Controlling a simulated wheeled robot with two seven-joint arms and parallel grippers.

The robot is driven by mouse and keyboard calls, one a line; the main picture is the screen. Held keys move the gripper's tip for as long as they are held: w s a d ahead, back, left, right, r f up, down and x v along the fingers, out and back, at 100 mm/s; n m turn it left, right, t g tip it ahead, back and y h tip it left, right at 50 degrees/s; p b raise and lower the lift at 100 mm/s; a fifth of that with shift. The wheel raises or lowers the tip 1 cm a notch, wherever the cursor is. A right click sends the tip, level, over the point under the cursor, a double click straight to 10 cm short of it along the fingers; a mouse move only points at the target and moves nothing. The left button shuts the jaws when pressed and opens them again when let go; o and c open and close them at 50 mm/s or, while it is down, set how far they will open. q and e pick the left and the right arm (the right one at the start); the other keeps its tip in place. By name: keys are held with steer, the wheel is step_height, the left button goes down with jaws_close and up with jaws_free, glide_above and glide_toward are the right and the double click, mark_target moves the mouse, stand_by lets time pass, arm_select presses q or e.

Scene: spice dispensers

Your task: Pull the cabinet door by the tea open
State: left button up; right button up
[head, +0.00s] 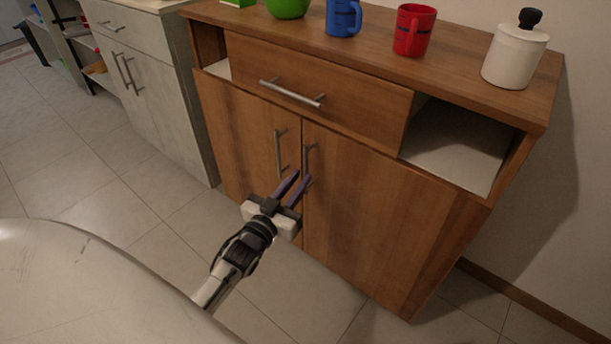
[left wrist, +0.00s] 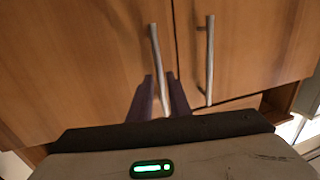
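The wooden cabinet's left door (head: 245,135) and right door (head: 375,215) are both shut. Each has an upright metal bar handle near the middle seam: the left door's handle (head: 279,155) and the right door's handle (head: 306,158). My left gripper (head: 297,181) is open, its purple fingers at the lower part of the right door's handle. In the left wrist view, that handle (left wrist: 157,55) runs between the fingers of my left gripper (left wrist: 161,86); contact cannot be told. The left door's handle (left wrist: 210,60) stands to its right there. No tea can be identified. My right gripper is out of view.
On top stand a green bowl (head: 288,7), a blue mug (head: 343,17), a red mug (head: 414,30) and a white canister (head: 514,55) with a black knob. A shut drawer (head: 345,88) is above the doors. The tiled floor (head: 150,255) in front is clear.

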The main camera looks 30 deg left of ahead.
mark_target(305, 173)
arm_select(q)
steer(key=shift+w+a+b, duration=0.15)
steer(key=shift+w+b, duration=0.1)
steer(key=shift+w, duration=0.8)
steer(key=shift+w+a+b, duration=0.1)
steer(key=shift+w+b, duration=0.1)
steer(key=shift+w, duration=0.8)
jaws_close()
